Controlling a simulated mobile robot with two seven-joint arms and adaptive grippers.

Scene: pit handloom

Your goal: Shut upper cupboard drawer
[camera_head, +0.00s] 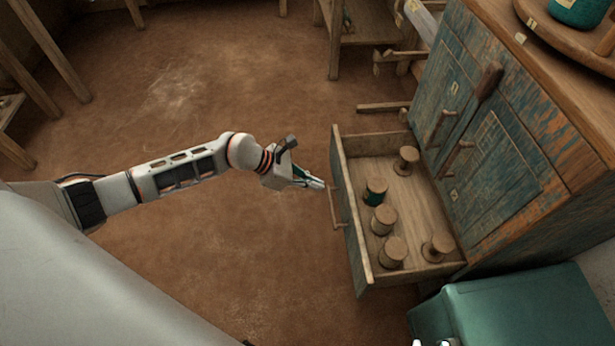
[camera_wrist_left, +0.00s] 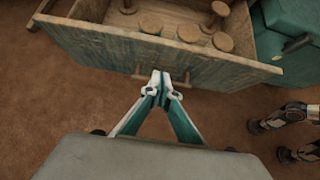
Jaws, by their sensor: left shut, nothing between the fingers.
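The drawer (camera_head: 352,225) stands pulled out from the blue-painted wooden cupboard (camera_head: 500,190). It holds several wooden spools, one wound with dark green thread (camera_head: 375,192). A wooden bar handle (camera_head: 335,208) is on its front. My left gripper (camera_head: 320,184) is shut and empty, pointing at the drawer front near the handle. In the left wrist view the closed fingertips (camera_wrist_left: 161,82) appear at the handle (camera_wrist_left: 150,77) in front of the drawer front (camera_wrist_left: 110,50); I cannot tell whether they touch.
A teal box (camera_head: 520,305) stands beside the cupboard at the lower right. A round wooden tray (camera_head: 545,32) with a teal jar (camera_head: 578,10) is on the cupboard top. Wooden frames (camera_head: 350,35) stand behind. The brown floor (camera_head: 200,90) left of the drawer is clear.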

